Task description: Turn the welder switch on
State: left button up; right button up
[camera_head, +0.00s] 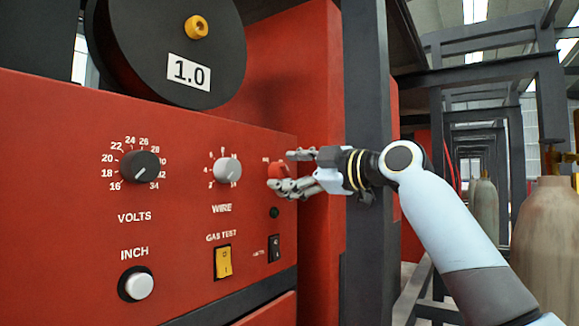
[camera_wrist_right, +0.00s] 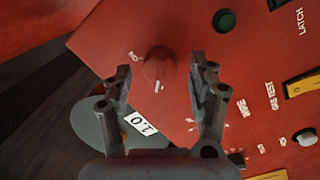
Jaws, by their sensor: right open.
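The welder switch is a red round knob (camera_wrist_right: 158,66) with a small white mark on its edge, on the red welder panel (camera_head: 60,240). A white label that seems to read "ON" is beside it in the right wrist view. In the head view the knob (camera_head: 275,170) is at the panel's right end, partly covered by my fingers. My right gripper (camera_head: 288,170) is open with its fingers on either side of the knob; it also shows in the right wrist view (camera_wrist_right: 159,80). I cannot tell whether the fingers touch it. My left gripper is not in view.
The panel also carries a VOLTS knob (camera_head: 140,166), a WIRE knob (camera_head: 228,170), a yellow GAS TEST rocker (camera_head: 222,261), a white INCH button (camera_head: 138,285) and a black rocker (camera_head: 274,248). A black spool (camera_head: 150,60) is above. A dark post (camera_head: 367,250) stands beside my right wrist.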

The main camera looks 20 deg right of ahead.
jog(key=shift+w+a, duration=0.1)
jog(key=shift+w, duration=0.05)
jog(key=shift+c, duration=0.2)
jog(key=c, duration=1.1)
